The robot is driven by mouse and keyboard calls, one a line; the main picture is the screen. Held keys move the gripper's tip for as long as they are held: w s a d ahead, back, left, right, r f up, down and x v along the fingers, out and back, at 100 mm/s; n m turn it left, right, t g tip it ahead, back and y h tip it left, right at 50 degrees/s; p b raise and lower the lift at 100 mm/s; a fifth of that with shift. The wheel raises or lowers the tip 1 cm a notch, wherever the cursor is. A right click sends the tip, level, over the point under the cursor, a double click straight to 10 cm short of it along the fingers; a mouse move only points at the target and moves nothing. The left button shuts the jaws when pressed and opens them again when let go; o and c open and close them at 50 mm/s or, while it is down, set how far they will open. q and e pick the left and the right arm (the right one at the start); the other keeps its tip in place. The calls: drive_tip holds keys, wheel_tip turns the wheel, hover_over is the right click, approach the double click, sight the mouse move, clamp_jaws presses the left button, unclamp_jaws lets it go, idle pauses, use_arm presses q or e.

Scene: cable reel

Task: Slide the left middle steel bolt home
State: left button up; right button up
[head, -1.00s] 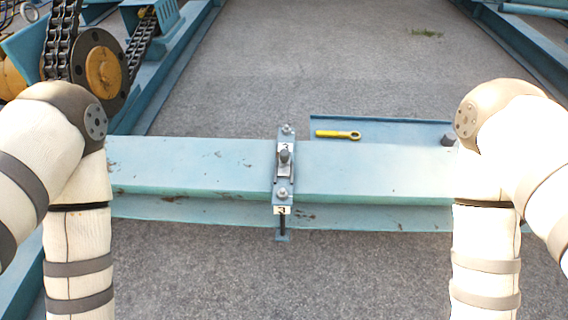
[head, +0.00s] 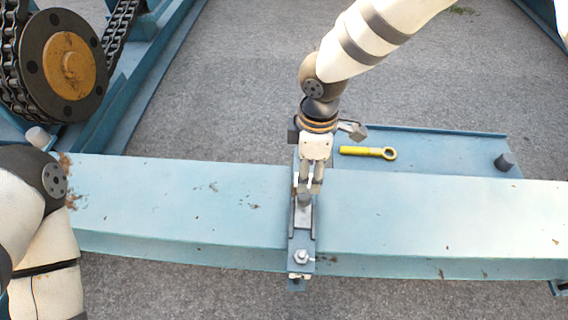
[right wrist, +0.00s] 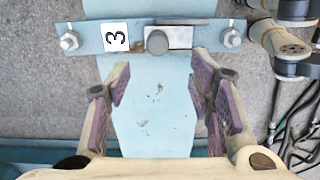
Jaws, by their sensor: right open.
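The steel bolt shows as a grey knob (head: 304,199) on a bright slide, set in a blue bracket (head: 301,243) across the beam. In the right wrist view the knob (right wrist: 157,42) stands at the middle of the bracket (right wrist: 88,37), between a white label marked 3 and the bright slide (right wrist: 182,38). My right gripper (head: 310,186) points down at the knob from above. In the right wrist view its open fingers (right wrist: 158,72) have a gap in line with the knob, which appears just beyond the tips. Contact cannot be told. My left gripper is out of view.
The blue beam (head: 420,210) runs across the picture. Behind it, a yellow eye-ended tool (head: 367,152) lies on a blue tray (head: 440,146) with a dark peg (head: 504,161). A chain wheel (head: 65,65) stands at the left. Concrete floor is clear beyond.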

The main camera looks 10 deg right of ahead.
sight(306, 195)
wheel_tip(306, 195, down, 10)
drive_tip(key=shift+f+b, duration=0.2)
drive_tip(key=shift+b, duration=0.55)
drive_tip(key=shift+f, duration=0.45)
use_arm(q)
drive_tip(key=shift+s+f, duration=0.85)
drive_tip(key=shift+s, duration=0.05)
use_arm(e)
clamp_jaws()
